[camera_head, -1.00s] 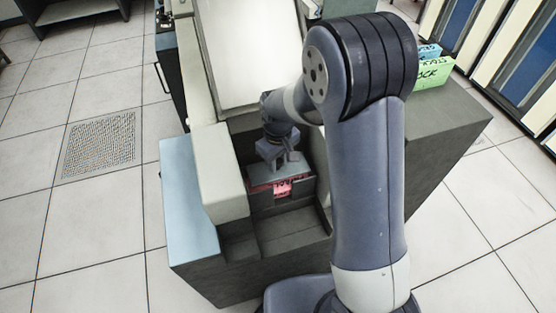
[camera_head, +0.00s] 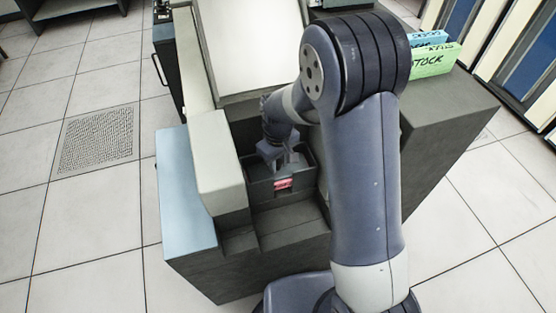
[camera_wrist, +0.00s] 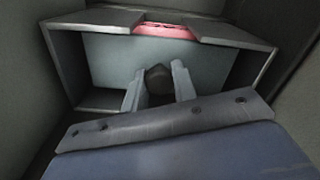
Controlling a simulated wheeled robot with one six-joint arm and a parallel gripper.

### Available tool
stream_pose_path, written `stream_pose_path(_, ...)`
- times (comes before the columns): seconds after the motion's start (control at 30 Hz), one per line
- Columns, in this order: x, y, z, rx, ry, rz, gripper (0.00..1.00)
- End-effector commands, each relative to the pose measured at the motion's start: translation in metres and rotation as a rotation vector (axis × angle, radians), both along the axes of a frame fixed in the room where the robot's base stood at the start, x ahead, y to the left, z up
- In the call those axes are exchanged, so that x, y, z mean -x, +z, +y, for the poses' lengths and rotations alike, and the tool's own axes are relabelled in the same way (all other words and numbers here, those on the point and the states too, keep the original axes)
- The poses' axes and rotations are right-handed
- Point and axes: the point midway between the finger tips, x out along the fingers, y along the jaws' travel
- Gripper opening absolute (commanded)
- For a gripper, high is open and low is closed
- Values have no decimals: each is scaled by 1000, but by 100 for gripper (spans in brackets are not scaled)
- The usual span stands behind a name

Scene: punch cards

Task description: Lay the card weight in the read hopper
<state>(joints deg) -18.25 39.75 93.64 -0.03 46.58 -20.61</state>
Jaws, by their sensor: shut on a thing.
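The card weight (camera_wrist: 108,58) is a flat grey-blue plate with a dark round knob. In the wrist view my gripper (camera_wrist: 157,86) is shut on the knob, one pale finger on each side. The plate lies level between the walls of the read hopper (camera_wrist: 58,62), a dark grey open box. In the head view my gripper (camera_head: 286,160) points down into the hopper (camera_head: 260,192), and the plate is mostly hidden there. Whether the plate bears on anything beneath is hidden. A pink-red piece (camera_wrist: 165,31) shows in the notch of one hopper wall.
The grey machine housing (camera_head: 220,165) stands close to the left of the hopper, with a pale blue ledge (camera_head: 185,195) outside it. A sloping white panel (camera_head: 245,45) is behind. A green box marked STOCK (camera_head: 432,62) and a blue one (camera_head: 427,39) stand at the right.

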Motion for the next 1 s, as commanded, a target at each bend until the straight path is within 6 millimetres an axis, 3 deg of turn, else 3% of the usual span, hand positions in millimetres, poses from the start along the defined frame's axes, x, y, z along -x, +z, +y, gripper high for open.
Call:
stream_pose_path(0.27,0,0,0,-1,0,-1,0)
stream_pose_path(0.3,0,0,0,-1,0,-1,28)
stream_pose_path(0.6,0,-1,0,0,0,0,52)
stream_pose_path(0.87,0,1,0,0,0,0,52)
stream_pose_path(1.0,-1,17,0,-1,0,-3,52)
